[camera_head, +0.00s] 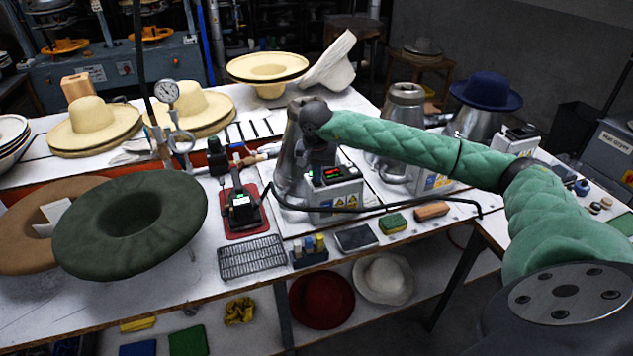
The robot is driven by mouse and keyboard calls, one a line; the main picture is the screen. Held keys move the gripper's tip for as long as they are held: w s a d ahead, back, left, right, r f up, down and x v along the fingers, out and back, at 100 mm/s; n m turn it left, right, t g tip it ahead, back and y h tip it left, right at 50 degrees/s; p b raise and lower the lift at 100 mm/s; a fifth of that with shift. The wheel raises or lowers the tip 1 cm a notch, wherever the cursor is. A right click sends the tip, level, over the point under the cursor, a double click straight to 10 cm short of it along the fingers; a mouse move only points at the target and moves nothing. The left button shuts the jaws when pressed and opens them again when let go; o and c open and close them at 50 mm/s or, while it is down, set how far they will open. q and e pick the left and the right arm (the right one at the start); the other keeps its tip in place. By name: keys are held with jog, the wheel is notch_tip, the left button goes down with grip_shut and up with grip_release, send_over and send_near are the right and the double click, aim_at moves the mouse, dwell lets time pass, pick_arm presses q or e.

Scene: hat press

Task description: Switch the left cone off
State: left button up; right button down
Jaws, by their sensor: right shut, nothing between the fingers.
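The left cone (287,178) is a shiny metal cone in the middle of the table, partly hidden by my right arm. A control box (340,197) with warning labels stands at its front right, with a small display lit red and green on top. My right gripper (322,165) reaches down from the green-sleeved arm, just above and behind this box. It is dark and small in the picture; it is shut and empty. I cannot tell whether it touches the box or its switch. My left gripper is not in view.
More metal cones stand to the right, one (404,110) bare and one under a blue hat (486,91). A black hose (400,208) runs before the box. An iron (240,202) stands on a red mat, left of the cone. A green hat (128,222) is at front left.

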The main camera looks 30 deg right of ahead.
jog(key=shift+f+b, duration=0.3)
dwell(0.4)
jog(key=shift+r+p, duration=0.65)
jog(key=shift+r, duration=2.85)
jog(key=shift+a, duration=0.1)
